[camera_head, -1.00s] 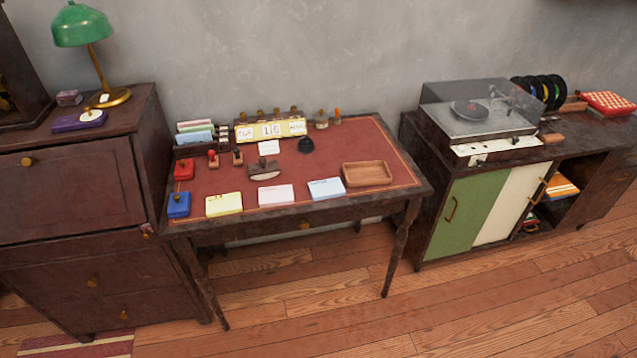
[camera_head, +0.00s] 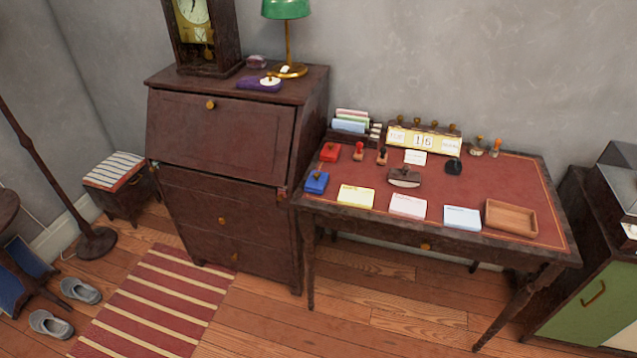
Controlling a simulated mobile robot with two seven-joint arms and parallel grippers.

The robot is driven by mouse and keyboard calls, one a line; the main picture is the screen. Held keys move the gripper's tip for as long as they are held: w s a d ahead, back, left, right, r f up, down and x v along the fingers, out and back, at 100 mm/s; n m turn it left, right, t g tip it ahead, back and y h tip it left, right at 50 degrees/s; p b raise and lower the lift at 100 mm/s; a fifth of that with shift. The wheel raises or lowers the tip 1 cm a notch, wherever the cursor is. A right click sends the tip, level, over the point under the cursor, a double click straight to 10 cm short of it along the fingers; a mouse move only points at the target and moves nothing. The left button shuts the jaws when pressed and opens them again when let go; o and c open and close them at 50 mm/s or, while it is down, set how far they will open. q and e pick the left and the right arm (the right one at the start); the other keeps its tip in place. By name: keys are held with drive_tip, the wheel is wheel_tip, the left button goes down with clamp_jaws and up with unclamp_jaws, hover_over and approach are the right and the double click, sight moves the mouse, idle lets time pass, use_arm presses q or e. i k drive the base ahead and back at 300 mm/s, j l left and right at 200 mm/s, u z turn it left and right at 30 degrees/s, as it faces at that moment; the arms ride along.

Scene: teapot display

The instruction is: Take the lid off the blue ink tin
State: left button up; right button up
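The blue ink tin (camera_head: 316,183) sits at the front left corner of the red-topped writing table (camera_head: 510,187). Neither of my grippers shows in the head view.
A yellow pad (camera_head: 356,196) lies right of the blue tin, with more pads, stamps and a wooden tray (camera_head: 511,218) further right. A tall dark cabinet (camera_head: 222,142) stands close on the left. Striped rug (camera_head: 150,305) and slippers lie on the floor.

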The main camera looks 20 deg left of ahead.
sight(317, 180)
drive_tip(key=j+z, duration=0.1)
drive_tip(key=z, duration=0.35)
drive_tip(key=i+j+z, duration=0.1)
drive_tip(key=z, duration=0.35)
drive_tip(key=j+z, duration=0.3)
drive_tip(key=j, duration=0.15)
drive_tip(key=j+z, duration=0.25)
drive_tip(key=j, duration=0.7)
drive_tip(key=k+j+z, duration=0.15)
drive_tip(key=j, duration=0.3)
drive_tip(key=k+j, duration=0.1)
drive_tip(key=j, duration=0.4)
drive_tip(key=z, duration=0.05)
